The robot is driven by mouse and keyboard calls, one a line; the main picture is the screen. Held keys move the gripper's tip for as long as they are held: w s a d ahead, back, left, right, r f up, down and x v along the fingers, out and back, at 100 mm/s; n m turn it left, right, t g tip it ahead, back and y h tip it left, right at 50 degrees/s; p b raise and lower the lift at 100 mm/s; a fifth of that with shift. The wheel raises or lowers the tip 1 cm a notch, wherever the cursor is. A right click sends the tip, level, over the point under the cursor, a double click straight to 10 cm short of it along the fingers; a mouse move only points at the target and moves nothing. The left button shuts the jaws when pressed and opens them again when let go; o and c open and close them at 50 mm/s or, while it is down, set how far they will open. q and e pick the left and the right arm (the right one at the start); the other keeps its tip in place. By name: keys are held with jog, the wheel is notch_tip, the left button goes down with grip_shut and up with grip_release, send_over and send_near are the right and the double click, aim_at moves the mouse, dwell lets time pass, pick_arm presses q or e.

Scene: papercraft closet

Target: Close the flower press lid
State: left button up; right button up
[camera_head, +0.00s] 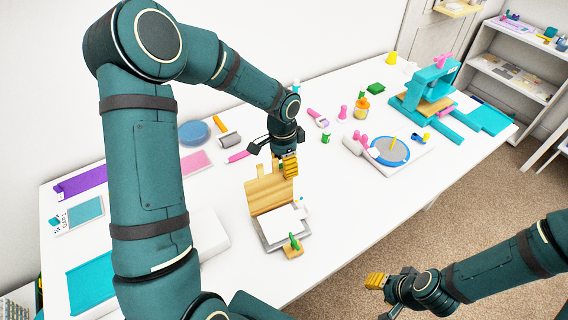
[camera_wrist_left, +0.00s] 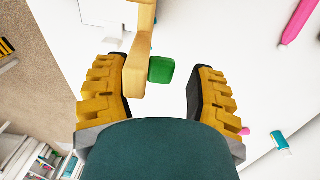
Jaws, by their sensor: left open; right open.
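The flower press stands near the front of the white table. Its wooden lid (camera_head: 266,194) is raised, roughly upright, behind a base (camera_head: 272,243) topped with white sheets (camera_head: 284,224). My left gripper (camera_head: 288,168) is at the lid's upper right edge. In the left wrist view the left gripper (camera_wrist_left: 156,88) is open, with the wooden lid edge (camera_wrist_left: 137,70) and a small green block (camera_wrist_left: 161,69) between its fingers. A gap shows on the right, so they are not clamped. My right gripper (camera_head: 376,282) is open and empty, off the table's front side over the carpet.
A small wooden block with a green piece (camera_head: 293,247) is at the press's front edge. A blue round turntable (camera_head: 390,150) and a teal press machine (camera_head: 430,90) stand to the right. A pink tool (camera_head: 237,157) lies behind the lid. Table right of the press is clear.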

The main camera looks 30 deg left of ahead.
pick_arm(q)
jog(key=shift+c, duration=0.4)
grip_shut()
jog(key=shift+s+d, duration=0.1)
jog(key=shift+s, duration=0.05)
pick_arm(e)
jog(key=shift+s+f, duration=0.15)
jog(key=shift+s, duration=0.2)
